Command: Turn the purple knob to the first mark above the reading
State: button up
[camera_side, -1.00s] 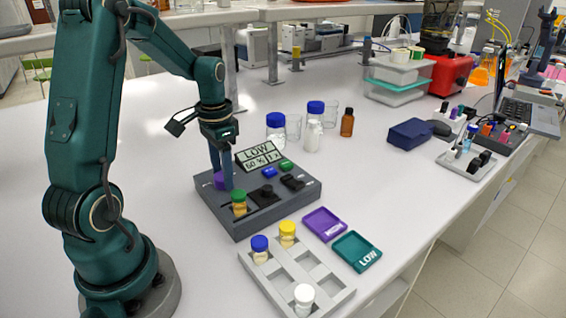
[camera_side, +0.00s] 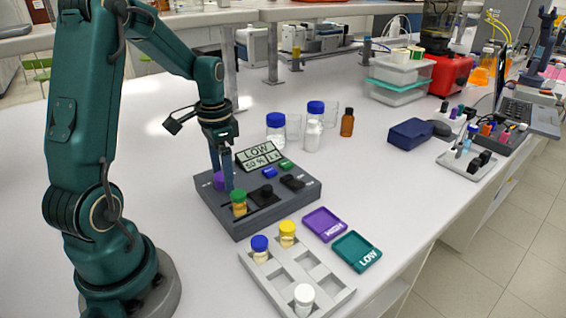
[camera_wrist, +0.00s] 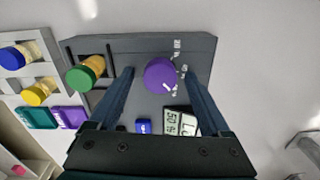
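The purple knob (camera_wrist: 160,75) sits on the dark grey rig (camera_wrist: 85,43). A white line on it points to the lower right in the wrist view, and small white marks lie along its right side, too small to read fully. In the side view the knob (camera_side: 219,181) is partly hidden by my fingers. My gripper (camera_side: 222,184) points down at the knob. In the wrist view my gripper (camera_wrist: 158,72) is open, one finger on each side of the knob with visible gaps. The display (camera_side: 258,157) shows LOW, what looks like 50 %, and 1x.
Blue button (camera_side: 269,173) and green button (camera_side: 286,165) lie near the display. A vial rack (camera_side: 281,274), purple tray (camera_side: 324,224) and teal tray (camera_side: 357,252) are in front. Bottles (camera_side: 276,130) stand behind.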

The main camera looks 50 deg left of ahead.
jog(key=shift+r, duration=2.55)
jog(key=shift+w+d+r, duration=0.2)
jog(key=shift+d, duration=0.1)
jog(key=d+r+m+t, duration=0.2)
jog(key=d+r, duration=0.3)
jog(key=s+d+n+t, duration=0.3)
jog(key=s+d, duration=0.5)
jog(key=d, duration=0.3)
jog(key=shift+d+t, duration=0.2)
jog(key=shift+t, duration=0.1)
